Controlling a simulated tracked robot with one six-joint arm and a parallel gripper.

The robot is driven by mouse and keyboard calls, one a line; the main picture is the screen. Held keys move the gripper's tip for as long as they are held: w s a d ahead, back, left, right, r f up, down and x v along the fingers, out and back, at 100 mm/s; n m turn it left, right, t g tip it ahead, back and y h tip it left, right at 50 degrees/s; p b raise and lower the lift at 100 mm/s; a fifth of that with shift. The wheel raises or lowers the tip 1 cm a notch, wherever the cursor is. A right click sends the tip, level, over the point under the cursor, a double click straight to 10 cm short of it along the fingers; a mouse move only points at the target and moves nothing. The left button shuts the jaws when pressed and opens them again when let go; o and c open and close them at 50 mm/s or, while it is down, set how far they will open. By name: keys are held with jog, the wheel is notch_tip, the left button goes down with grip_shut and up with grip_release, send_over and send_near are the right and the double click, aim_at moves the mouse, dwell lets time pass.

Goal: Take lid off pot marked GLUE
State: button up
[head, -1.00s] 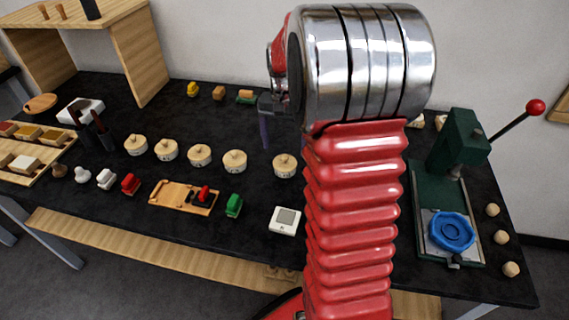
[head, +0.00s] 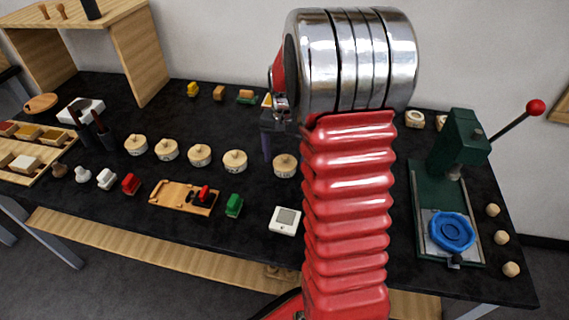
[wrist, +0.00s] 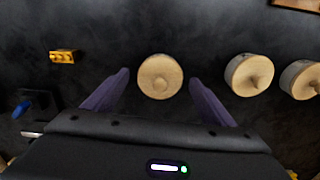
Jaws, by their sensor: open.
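Several round pale wooden pots with knobbed lids stand in a row on the black bench. Their markings are too small to read, so I cannot tell which is GLUE. The rightmost pot (head: 285,166) stands a little apart from its neighbour (head: 235,161). My gripper (wrist: 160,80) is open, its purple fingers pointing down. In the wrist view one lidded pot (wrist: 160,76) lies between the fingertips with space on both sides. It appears to be the rightmost pot. In the head view my gripper (head: 280,143) is partly hidden by my arm.
Two more pots (wrist: 249,75) show right of the fingers in the wrist view, and a yellow block (wrist: 63,56) left. A white device (head: 285,220) lies in front of the row. A green press (head: 460,140) with a blue disc stands at right.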

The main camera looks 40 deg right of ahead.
jog(key=shift+c, duration=0.3)
jog(key=c, duration=1.1)
